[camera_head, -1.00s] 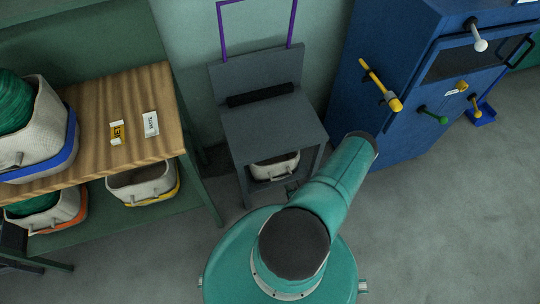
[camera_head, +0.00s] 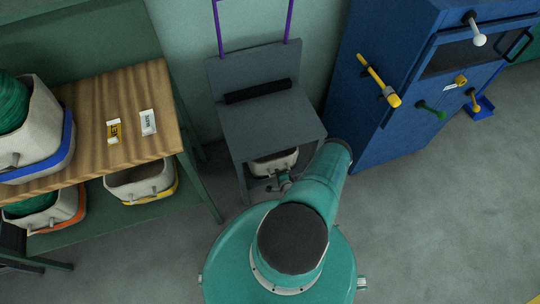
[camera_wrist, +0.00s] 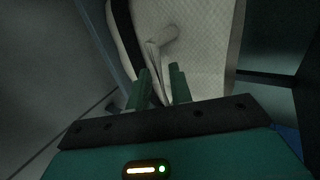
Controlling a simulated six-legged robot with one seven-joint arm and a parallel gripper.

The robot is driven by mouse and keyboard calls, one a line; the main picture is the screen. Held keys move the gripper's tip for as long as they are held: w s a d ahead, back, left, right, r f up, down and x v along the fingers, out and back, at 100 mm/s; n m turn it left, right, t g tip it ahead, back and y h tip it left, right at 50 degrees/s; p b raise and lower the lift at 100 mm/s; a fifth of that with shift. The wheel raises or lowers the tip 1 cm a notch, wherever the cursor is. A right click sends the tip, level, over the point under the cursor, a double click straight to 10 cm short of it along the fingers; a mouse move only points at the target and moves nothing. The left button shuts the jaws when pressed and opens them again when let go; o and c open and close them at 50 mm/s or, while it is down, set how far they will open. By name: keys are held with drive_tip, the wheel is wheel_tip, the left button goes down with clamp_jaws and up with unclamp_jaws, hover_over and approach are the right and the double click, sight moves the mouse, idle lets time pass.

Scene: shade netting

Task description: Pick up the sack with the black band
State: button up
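A whitish woven sack (camera_head: 272,163) stands in the space under the grey stand. In the wrist view the sack (camera_wrist: 205,50) fills the upper middle, with a black band (camera_wrist: 124,32) along its left side and a pale peg-like grip (camera_wrist: 165,42) sticking out. In the head view my gripper (camera_head: 285,184) is small, at the sack's front, partly hidden by my arm.
The grey stand's (camera_head: 270,125) top and legs enclose the sack. At left, a wooden-topped bench (camera_head: 90,110) holds a blue-banded sack (camera_head: 40,125); yellow-banded (camera_head: 140,180) and orange-banded (camera_head: 55,212) sacks sit below. A blue cabinet (camera_head: 370,130) with handles stands right.

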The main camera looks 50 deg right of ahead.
drive_tip(key=shift+w+d+f, duration=0.25)
drive_tip(key=shift+w+f, duration=0.05)
drive_tip(key=shift+w, duration=0.1)
clamp_jaws()
drive_tip(key=shift+r, duration=0.15)
